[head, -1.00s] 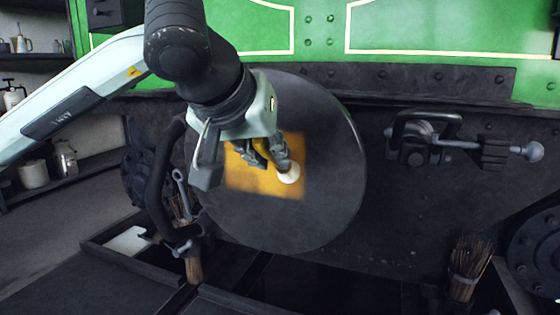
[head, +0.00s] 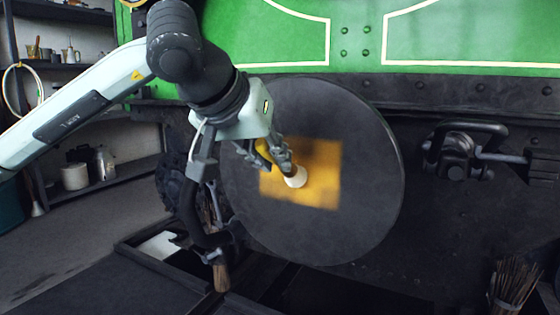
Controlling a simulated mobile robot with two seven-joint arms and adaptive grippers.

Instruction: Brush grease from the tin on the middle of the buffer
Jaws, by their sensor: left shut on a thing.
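The buffer (head: 350,220) is a large dark round disc on the front of the green tram. A yellow-orange grease patch (head: 318,190) covers its middle. My left gripper (head: 278,160) is in front of the buffer and shut on a brush. The brush (head: 294,177) has a pale round tip, which lies over the grease patch and appears to touch the disc; most of its handle is hidden by the fingers. The grease tin cannot be made out for certain. My right gripper is not in view.
A coupling (head: 458,155) juts from the dark beam right of the buffer. A bundle of twigs (head: 512,283) stands at the lower right. A black hose (head: 190,210) hangs behind my left gripper. Shelves with cans (head: 75,176) stand at the far left.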

